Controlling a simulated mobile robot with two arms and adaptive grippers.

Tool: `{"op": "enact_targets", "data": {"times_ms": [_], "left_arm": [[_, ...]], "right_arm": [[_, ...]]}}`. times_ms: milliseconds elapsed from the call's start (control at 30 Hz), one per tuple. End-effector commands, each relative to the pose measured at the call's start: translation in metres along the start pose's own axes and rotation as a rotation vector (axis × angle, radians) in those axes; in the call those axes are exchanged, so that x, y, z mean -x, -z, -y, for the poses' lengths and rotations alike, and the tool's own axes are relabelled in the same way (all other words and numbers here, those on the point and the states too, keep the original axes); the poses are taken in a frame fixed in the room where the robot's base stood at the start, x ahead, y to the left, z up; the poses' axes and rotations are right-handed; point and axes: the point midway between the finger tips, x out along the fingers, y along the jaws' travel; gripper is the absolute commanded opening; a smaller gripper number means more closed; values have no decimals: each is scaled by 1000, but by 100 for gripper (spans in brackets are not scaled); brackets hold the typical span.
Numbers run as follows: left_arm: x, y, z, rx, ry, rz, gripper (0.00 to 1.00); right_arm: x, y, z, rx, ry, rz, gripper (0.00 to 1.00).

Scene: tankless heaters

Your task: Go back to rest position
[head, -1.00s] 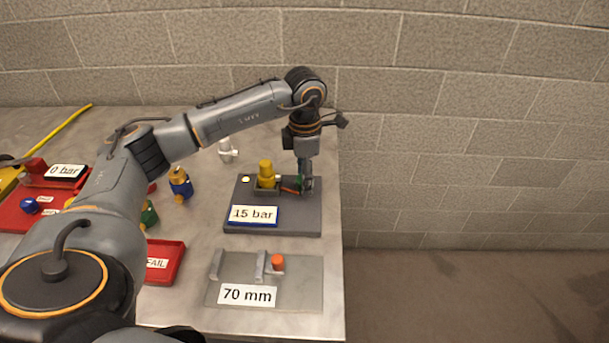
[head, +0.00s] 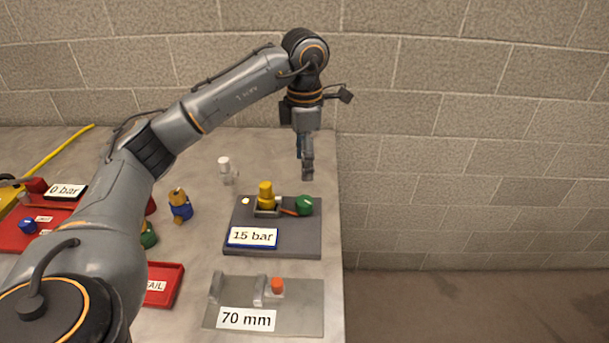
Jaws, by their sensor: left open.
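My left gripper (head: 306,172) hangs fingers down at the end of my left arm, above the back right part of the table. It is open and holds nothing that I can see. It is apart from the dark grey test base (head: 285,239), above and behind it. On that base stand a yellow fitting (head: 266,196) in a small holder and a green knob (head: 304,206) at the right. A label on the base reads 15 bar (head: 253,237). My right gripper does not show.
A grey plate (head: 295,319) labelled 70 mm carries an orange piece (head: 277,285). A red FAIL tray (head: 170,277), a blue-and-gold fitting (head: 180,207) and a white fitting (head: 226,168) stand on the table (head: 200,250). A block wall (head: 440,130) rises behind; floor is free at right.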

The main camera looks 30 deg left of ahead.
Motion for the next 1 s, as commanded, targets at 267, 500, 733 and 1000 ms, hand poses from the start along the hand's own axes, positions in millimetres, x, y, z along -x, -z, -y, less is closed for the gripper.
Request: {"op": "enact_targets", "data": {"times_ms": [267, 500, 733, 1000], "left_arm": [[9, 0, 0, -1, 0, 0, 61], [9, 0, 0, 0, 0, 0, 61], [15, 0, 0, 0, 0, 1, 61], [64, 0, 0, 0, 0, 1, 61]], "right_arm": [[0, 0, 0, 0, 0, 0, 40], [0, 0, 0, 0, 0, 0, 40], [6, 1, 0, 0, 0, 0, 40], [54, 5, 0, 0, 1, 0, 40]]}}
